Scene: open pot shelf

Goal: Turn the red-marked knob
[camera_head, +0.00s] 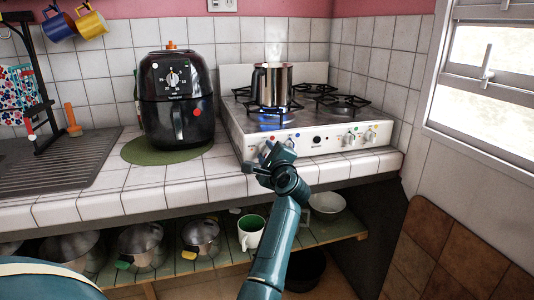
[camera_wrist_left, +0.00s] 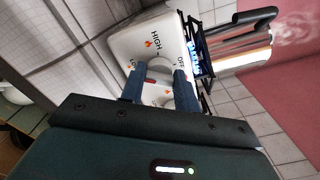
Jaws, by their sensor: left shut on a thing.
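The white gas stove (camera_head: 318,141) stands on the tiled counter, with a row of knobs and coloured marks along its front. My left gripper (camera_head: 268,153) is at the left end of that front panel and hides the knob there in the head view. In the left wrist view, the two fingers of my left gripper (camera_wrist_left: 160,82) stand on either side of a pale knob (camera_wrist_left: 158,93) with a red mark beside it, and are shut on it. Labels HIGH, OFF and LO are printed around the knob. My right gripper is not in view.
A steel pot (camera_head: 271,86) steams on the stove above a blue flame (camera_head: 269,126). A black air fryer (camera_head: 176,103) stands on a green mat (camera_head: 139,152) to the left. Below the counter, a shelf (camera_head: 335,240) holds pots, a mug (camera_head: 250,232) and a bowl.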

